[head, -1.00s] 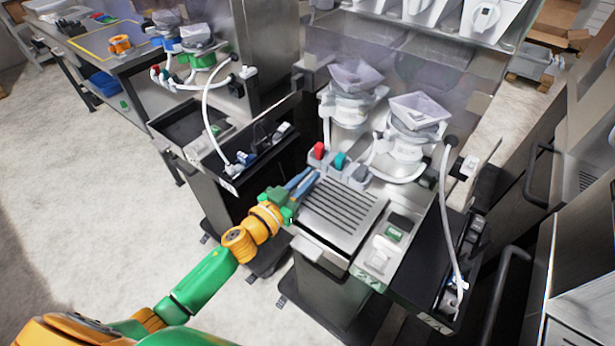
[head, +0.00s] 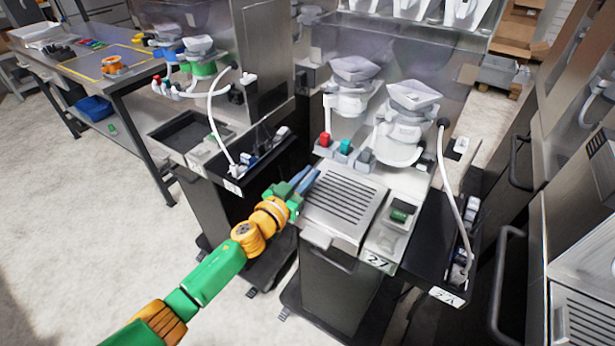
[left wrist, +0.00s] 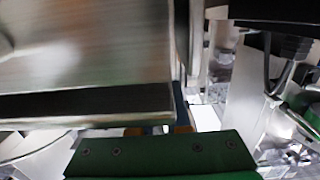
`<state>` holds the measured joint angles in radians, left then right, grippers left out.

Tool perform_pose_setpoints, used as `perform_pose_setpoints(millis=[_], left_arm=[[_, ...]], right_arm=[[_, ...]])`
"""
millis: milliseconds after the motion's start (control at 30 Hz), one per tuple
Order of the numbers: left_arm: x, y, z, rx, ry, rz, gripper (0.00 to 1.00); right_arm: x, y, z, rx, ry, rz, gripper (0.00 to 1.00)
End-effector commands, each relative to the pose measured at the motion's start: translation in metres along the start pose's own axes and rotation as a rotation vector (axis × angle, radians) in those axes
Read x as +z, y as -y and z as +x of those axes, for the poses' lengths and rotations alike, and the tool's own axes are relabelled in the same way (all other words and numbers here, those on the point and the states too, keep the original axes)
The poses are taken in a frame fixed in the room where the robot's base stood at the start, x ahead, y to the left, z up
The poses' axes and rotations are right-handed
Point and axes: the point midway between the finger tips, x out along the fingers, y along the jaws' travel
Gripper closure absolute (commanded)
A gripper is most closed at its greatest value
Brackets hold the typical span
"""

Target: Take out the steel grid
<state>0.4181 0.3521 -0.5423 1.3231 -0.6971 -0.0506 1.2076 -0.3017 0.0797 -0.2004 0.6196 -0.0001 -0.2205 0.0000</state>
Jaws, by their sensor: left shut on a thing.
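The steel grid (head: 343,204) is a slotted metal plate on top of the station marked 27. It appears to lie over its bay, and I cannot tell whether it is lifted. My left gripper (head: 304,181) is at the grid's left edge, its blue fingers shut on that edge. In the left wrist view a broad metal plate (left wrist: 85,45), apparently the grid, fills the upper left, close above my green gripper body. The fingertips are mostly hidden there. My right gripper is not in view.
Red, teal and grey blocks (head: 344,147) stand just behind the grid, below white dispensers (head: 404,125). A small device with a green part (head: 400,212) is to its right. A black side tray with a white hose (head: 452,190) stands further right. Open floor (head: 90,240) lies left.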

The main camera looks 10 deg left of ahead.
Motion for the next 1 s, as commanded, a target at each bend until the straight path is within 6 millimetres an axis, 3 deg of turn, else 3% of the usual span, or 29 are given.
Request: perform_pose_setpoints(millis=[333, 1000], left_arm=[[0.000, 0.000, -0.040, 0.000, 0.001, 0.000, 1.00], [0.005, 0.000, -0.115, 0.001, 0.001, 0.000, 1.00]], right_arm=[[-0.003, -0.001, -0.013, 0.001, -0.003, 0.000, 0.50], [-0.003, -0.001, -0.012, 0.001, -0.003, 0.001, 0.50]])
